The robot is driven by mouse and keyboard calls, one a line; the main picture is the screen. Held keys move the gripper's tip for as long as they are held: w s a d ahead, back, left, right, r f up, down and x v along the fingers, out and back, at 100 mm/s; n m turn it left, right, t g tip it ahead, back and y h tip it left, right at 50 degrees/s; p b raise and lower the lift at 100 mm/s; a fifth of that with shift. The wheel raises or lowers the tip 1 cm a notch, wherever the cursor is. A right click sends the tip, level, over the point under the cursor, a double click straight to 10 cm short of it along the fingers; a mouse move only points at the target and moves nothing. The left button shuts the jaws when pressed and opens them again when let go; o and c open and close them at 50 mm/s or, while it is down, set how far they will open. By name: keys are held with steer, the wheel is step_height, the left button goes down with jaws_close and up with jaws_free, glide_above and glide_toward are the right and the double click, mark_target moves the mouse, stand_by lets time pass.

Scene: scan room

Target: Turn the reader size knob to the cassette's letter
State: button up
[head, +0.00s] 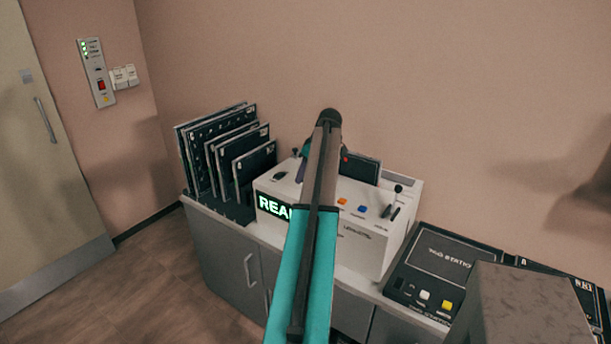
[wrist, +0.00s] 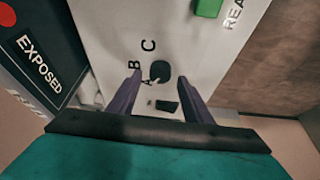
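The white reader (head: 375,245) stands on the counter with a lit green "REA..." display, partly covered by my arm. In the wrist view the dark round size knob (wrist: 160,71) sits on its white top, beside the letters A, B and C. I cannot tell which letter the knob points to. My gripper (wrist: 158,92) is open, its two purple fingers apart on either side of the knob's near side; contact is not clear. In the head view my arm hides most of the gripper. A dark cassette (head: 362,168) stands at the reader's back; its letter is not readable.
Several dark cassettes stand in a rack (head: 238,211) left of the reader. The ID station (head: 440,262) lies to the right, with another dark panel marked A (head: 548,268) beyond it. A dark "EXPOSED" panel (wrist: 38,80) is at the wrist view's left. A green button (wrist: 209,8) is near its top.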

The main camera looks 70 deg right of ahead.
steer(key=shift+s, duration=0.15)
steer(key=shift+v, duration=0.8)
steer(key=b+v, duration=0.2)
steer(key=v, duration=1)
steer(key=shift+b, duration=0.35)
steer(key=shift+r, duration=0.1)
